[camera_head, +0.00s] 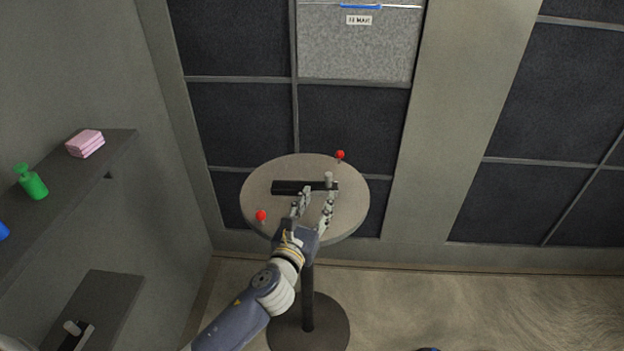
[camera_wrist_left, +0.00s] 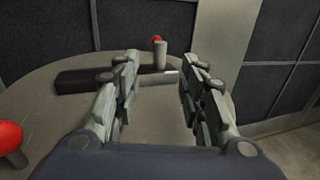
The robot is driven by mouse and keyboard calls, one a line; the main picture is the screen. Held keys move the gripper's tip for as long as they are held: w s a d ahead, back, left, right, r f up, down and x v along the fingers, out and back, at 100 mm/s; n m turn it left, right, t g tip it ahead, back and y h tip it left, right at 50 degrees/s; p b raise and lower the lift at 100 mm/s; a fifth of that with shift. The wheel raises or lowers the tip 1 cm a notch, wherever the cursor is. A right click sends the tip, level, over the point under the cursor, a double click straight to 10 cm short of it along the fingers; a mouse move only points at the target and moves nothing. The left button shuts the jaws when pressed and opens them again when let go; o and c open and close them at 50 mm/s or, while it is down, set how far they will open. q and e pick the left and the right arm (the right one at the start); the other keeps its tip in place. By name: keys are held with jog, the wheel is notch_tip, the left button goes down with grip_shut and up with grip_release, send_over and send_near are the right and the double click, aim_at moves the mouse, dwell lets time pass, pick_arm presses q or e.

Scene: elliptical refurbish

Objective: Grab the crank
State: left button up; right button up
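The crank, a flat black bar (camera_head: 290,187) with a short upright grey handle (camera_head: 328,179) at its right end, lies on the round table (camera_head: 262,178). In the left wrist view the bar (camera_wrist_left: 85,80) and handle (camera_wrist_left: 160,55) show beyond my fingers, the handle between them in the picture. My left gripper (camera_head: 316,198) is open and empty over the table, on the near side of the crank. Its fingers (camera_wrist_left: 157,90) point toward the handle, and I see no grip on it. My right gripper is not in view.
A left wall shelf (camera_head: 75,185) holds a green bottle (camera_head: 33,184) and pink stack (camera_head: 85,143). A lower shelf (camera_head: 105,300) holds a black item with a pale handle (camera_head: 73,328). Dark panelled walls stand behind.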

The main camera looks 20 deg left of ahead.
aim_at(327, 180)
pick_arm(q)
jog(key=w, duration=0.3)
jog(key=shift+w+r, duration=0.3)
jog(key=shift+w, duration=0.4)
jog(key=w, duration=0.5)
jog(key=shift+w+f, duration=0.1)
jog(key=shift+w, duration=0.05)
grip_shut()
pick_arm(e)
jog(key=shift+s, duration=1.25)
